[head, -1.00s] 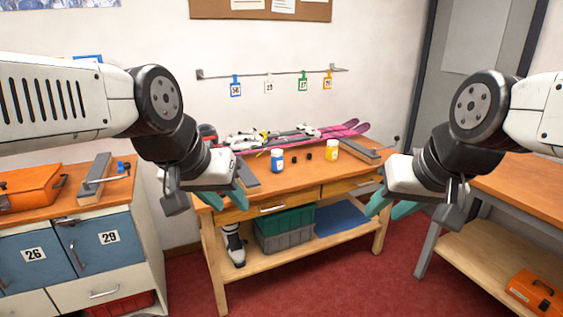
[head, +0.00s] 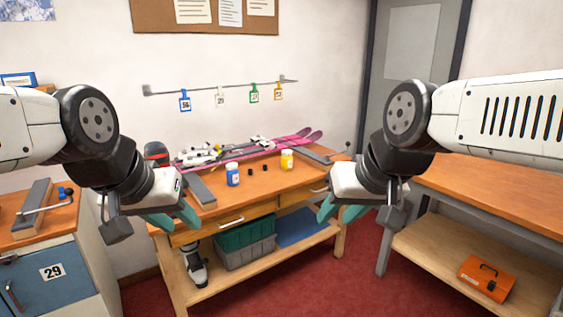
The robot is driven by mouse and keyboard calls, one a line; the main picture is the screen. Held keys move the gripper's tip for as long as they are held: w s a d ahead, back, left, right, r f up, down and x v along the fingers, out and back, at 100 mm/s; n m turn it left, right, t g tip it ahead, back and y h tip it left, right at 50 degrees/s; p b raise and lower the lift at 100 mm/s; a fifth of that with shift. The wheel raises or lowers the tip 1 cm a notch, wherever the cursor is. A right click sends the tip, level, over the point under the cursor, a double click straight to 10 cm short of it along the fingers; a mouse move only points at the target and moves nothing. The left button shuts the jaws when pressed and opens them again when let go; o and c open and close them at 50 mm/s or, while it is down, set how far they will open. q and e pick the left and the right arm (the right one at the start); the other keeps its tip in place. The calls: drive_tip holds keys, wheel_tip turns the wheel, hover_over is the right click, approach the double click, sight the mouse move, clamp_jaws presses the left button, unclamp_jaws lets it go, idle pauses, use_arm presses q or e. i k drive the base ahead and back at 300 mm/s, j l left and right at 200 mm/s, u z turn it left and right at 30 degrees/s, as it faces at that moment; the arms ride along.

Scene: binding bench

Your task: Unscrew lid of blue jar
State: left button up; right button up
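The blue jar (head: 233,178) stands upright on the binding bench (head: 262,185), with its white lid (head: 232,166) on top. My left gripper (head: 172,217) is in front of the bench's left part, left of and nearer than the jar. Its teal fingers look apart, with nothing between them. My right gripper (head: 339,212) is in front of the bench's right part, right of the jar. Its fingers also look apart and empty. Neither gripper touches the jar.
A yellow jar (head: 287,161) stands to the right, with small black pieces (head: 250,171) between the jars. Pink skis (head: 290,141) lie behind. A grey bar (head: 200,191) lies left of the blue jar. A cabinet (head: 55,272) stands left, another table (head: 490,195) right.

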sight(232, 175)
drive_tip(key=i+j+z, duration=0.15)
drive_tip(key=i+j, duration=0.3)
drive_tip(key=i+j+z, duration=0.1)
drive_tip(key=i+j, duration=0.3)
drive_tip(key=i+j+z, duration=0.15)
drive_tip(key=i+j, duration=0.2)
drive_tip(key=j, duration=0.25)
drive_tip(key=i+j+z, duration=0.1)
drive_tip(key=i+j, duration=0.25)
drive_tip(key=j, duration=0.2)
